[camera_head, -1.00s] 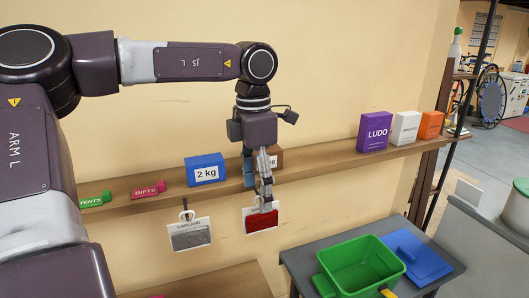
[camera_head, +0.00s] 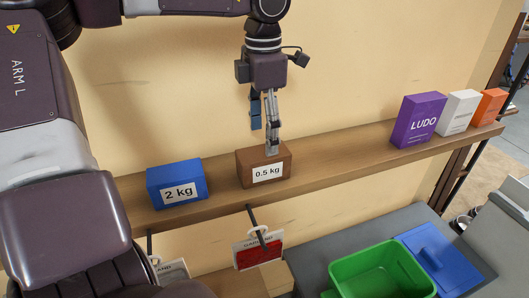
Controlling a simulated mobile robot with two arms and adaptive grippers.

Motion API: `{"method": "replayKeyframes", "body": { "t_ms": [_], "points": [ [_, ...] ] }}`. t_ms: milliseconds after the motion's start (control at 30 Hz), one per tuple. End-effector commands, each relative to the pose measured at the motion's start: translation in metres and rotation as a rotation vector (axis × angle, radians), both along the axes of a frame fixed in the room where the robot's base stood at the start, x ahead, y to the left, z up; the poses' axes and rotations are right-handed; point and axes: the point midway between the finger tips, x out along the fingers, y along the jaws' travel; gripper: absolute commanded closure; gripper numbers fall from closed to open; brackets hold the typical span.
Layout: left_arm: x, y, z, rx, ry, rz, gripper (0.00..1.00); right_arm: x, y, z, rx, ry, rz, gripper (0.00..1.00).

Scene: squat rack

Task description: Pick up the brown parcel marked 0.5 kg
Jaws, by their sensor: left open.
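The brown parcel (camera_head: 253,177) with a white "0.5 kg" label sits on the wooden wall shelf (camera_head: 340,161). It stands to the right of a blue "2 kg" parcel (camera_head: 176,184). My left gripper (camera_head: 265,138) is open and points down just above and behind the brown parcel. One fingertip overlaps the parcel's top edge in the picture; I cannot tell whether it touches. My right gripper is not in view.
A purple LUDO box (camera_head: 417,120), a white box (camera_head: 457,113) and an orange box (camera_head: 487,107) stand further right on the shelf. Hanging cards (camera_head: 258,251) are below it. A green bin (camera_head: 372,272) and blue lid (camera_head: 437,262) lie lower right.

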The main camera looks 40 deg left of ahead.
Motion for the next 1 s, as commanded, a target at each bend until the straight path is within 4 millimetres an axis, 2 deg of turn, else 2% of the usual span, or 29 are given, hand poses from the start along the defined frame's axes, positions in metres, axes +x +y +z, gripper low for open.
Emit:
{"method": "replayKeyframes", "body": {
  "t_ms": [33, 100, 200, 367, 533, 633, 800, 833, 1000],
  "points": [
    [0.000, 0.000, -0.005, -0.001, 0.003, 0.000, 0.35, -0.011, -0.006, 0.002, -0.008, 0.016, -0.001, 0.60],
    [-0.001, 0.000, -0.013, -0.003, 0.004, -0.001, 0.35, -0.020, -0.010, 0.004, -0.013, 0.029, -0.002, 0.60],
    [0.001, 0.002, -0.023, -0.001, 0.004, 0.000, 0.35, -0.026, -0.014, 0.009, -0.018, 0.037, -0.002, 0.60],
    [0.005, 0.005, -0.043, -0.002, 0.007, 0.001, 0.35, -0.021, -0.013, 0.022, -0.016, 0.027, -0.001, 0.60],
    [0.006, 0.006, -0.064, -0.001, 0.004, 0.000, 0.35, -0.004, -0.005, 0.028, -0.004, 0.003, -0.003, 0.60],
    [0.006, 0.006, -0.069, -0.002, 0.000, 0.001, 0.35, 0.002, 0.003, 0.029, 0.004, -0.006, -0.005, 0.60],
    [0.007, 0.006, -0.070, -0.001, 0.000, 0.001, 0.35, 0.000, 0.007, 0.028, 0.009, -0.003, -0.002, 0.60],
    [0.007, 0.006, -0.070, -0.001, 0.000, 0.001, 0.36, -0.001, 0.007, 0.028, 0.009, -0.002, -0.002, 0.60],
    [0.007, 0.006, -0.070, -0.001, 0.000, 0.001, 0.55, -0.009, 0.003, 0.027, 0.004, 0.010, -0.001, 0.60]
  ]
}}
